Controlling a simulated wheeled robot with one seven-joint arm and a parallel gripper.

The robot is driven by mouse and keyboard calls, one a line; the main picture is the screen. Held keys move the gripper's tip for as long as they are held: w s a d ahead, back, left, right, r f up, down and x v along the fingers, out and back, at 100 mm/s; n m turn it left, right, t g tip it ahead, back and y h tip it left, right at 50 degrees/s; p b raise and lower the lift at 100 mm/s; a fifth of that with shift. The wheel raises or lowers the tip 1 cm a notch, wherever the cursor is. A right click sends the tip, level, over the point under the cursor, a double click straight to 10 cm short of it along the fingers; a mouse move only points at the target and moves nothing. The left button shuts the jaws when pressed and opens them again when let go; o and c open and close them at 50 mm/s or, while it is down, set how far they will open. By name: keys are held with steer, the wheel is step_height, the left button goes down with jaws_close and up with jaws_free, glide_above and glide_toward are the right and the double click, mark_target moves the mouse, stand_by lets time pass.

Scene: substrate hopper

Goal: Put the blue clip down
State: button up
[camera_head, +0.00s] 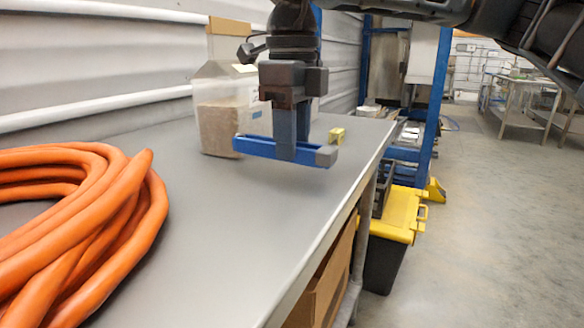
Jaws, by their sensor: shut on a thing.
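A long blue clip (262,147) with a grey block at its right end is held across my gripper (291,152). My gripper points down and is shut on the clip near its right part. The clip appears to be a little above the grey bench top (230,225), though the gap under it is hard to judge. One finger hides part of the clip's middle.
A clear bag of brownish substrate (215,115) stands behind the clip to the left. A small yellow block (337,135) lies behind it to the right. A coiled orange hose (75,220) fills the bench's left side. The bench middle is clear. A black bin with a yellow lid (395,220) stands on the floor.

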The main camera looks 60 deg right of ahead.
mark_target(292, 185)
steer(key=shift+f+b, duration=0.9)
steer(key=shift+f, duration=1.1)
steer(key=shift+f, duration=0.1)
steer(key=shift+f, duration=0.15)
steer(key=o, duration=1)
steer(key=shift+r, duration=0.2)
step_height(292, 185, up, 12)
steer(key=p, duration=0.7)
